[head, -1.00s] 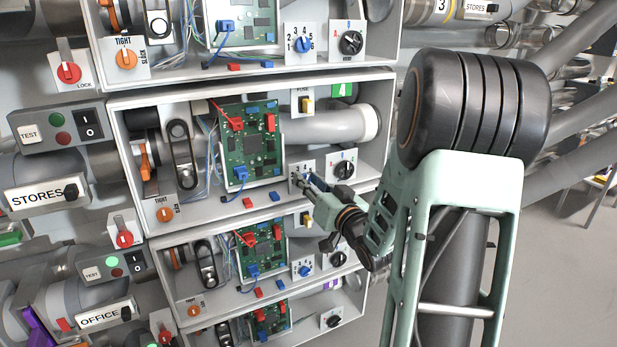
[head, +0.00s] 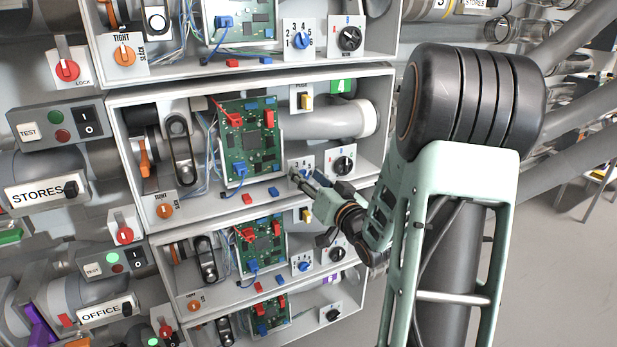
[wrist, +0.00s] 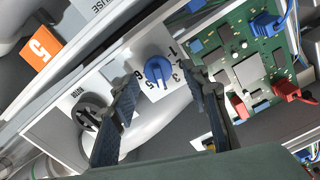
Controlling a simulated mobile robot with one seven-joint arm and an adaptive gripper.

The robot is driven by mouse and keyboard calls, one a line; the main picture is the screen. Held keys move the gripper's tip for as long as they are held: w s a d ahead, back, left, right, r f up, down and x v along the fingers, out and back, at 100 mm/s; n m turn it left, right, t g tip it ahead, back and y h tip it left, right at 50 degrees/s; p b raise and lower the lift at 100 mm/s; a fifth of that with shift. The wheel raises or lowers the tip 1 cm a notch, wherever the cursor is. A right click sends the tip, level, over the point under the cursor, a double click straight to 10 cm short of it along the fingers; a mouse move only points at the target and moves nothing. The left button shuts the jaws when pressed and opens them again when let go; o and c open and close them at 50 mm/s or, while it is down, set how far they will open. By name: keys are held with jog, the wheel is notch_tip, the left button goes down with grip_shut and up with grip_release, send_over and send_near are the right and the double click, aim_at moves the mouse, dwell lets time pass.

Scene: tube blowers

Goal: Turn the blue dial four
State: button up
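In the wrist view a blue dial (wrist: 158,70) sits on a white plate with numbers around it. My gripper (wrist: 162,84) is open, with one dark finger on each side of the dial's near edge. The fingers look apart from the dial; I cannot tell the exact depth. In the head view my gripper (head: 297,177) is at the numbered plate (head: 303,164) in the middle box, and it largely hides that plate's dial. Which way the dial points is unclear.
A black dial (head: 344,166) is right of the numbered plate; it is near one finger in the wrist view (wrist: 88,110). A green circuit board (head: 252,140) is to the left. Similar boxes with blue dials (head: 302,41) (head: 304,266) lie above and below.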

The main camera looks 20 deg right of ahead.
jog(key=s, duration=0.7)
jog(key=shift+s+d, duration=0.15)
jog(key=shift+s, duration=0.1)
dwell(0.4)
